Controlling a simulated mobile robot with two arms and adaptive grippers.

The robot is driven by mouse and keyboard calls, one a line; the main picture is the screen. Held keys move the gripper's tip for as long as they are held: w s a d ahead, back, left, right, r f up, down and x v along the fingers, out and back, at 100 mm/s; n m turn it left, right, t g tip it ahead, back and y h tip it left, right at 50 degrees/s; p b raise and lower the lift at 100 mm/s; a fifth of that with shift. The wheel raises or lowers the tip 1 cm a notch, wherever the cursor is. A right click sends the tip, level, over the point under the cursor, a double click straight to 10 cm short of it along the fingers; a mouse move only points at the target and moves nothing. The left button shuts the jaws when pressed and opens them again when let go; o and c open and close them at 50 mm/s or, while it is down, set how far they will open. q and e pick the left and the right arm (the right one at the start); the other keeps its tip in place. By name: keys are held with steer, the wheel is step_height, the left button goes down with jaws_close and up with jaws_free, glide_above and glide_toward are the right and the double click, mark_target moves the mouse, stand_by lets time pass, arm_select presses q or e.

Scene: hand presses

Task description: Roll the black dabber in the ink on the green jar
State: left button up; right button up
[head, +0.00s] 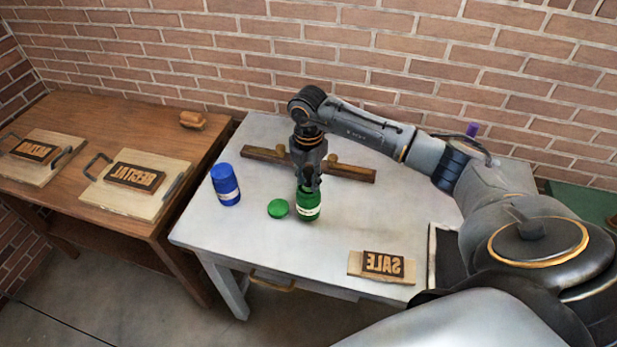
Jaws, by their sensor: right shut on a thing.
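The green jar (308,206) stands upright and uncapped on the white table. Its green lid (278,208) lies flat on the table just left of it. My right gripper (309,182) points down directly over the jar's mouth. It is shut on a small dark thing that appears to be the black dabber, mostly hidden by the fingers. I cannot tell whether the dabber touches the ink, and the ink is hidden. My left gripper is not in view.
A blue jar (226,185) stands to the left. A wooden bar (265,158) lies behind the green jar. A SALE block (383,264) lies at the front right. The brown table (80,121) on the left holds two boards with stamp blocks. The white table's front middle is clear.

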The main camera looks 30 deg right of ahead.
mark_target(308, 170)
steer(key=shift+r+p, duration=1.45)
steer(key=shift+r, duration=0.5)
